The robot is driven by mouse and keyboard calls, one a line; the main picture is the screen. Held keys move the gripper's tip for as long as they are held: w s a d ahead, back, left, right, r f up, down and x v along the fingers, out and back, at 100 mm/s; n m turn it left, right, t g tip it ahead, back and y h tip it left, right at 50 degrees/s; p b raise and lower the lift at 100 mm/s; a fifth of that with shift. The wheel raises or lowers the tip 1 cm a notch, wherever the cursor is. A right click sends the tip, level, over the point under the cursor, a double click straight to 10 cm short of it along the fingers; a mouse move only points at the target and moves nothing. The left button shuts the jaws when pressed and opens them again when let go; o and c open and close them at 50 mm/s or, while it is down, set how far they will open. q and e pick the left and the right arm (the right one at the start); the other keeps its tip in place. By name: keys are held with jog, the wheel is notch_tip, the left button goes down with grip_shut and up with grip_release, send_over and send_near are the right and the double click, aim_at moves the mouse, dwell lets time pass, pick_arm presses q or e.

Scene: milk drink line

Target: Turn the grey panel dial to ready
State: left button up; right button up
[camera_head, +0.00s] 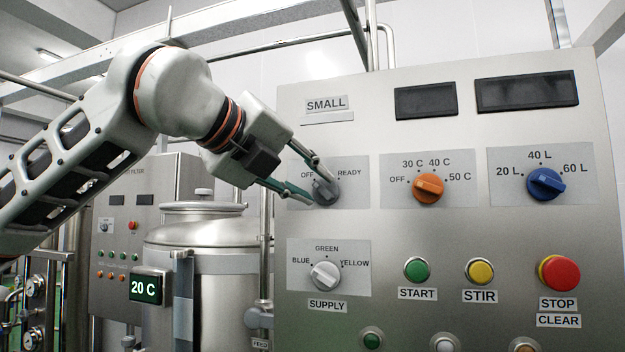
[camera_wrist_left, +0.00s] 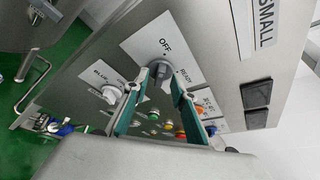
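The grey panel dial (camera_head: 325,191) sits between an OFF mark at its upper left and a READY mark at its upper right. My left gripper (camera_head: 323,190) reaches it from the left, one finger above it and one below. In the left wrist view the grey dial (camera_wrist_left: 160,71) lies between the two green-sided fingertips of the left gripper (camera_wrist_left: 157,78), which appear shut on its sides. The fingers partly cover the dial, so which mark its pointer faces is hard to tell. My right gripper is not in view.
Close below is the white supply dial (camera_head: 325,275). To the right are the orange dial (camera_head: 429,188) and blue dial (camera_head: 546,184). Green start (camera_head: 417,270), yellow stir (camera_head: 480,271) and red stop (camera_head: 559,273) buttons stick out lower down. A steel tank (camera_head: 215,240) stands at left.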

pick_arm(q)
jog(key=shift+w+d+f, duration=0.15)
jog(key=shift+w+d, duration=0.15)
jog(key=shift+w, duration=0.15)
grip_shut()
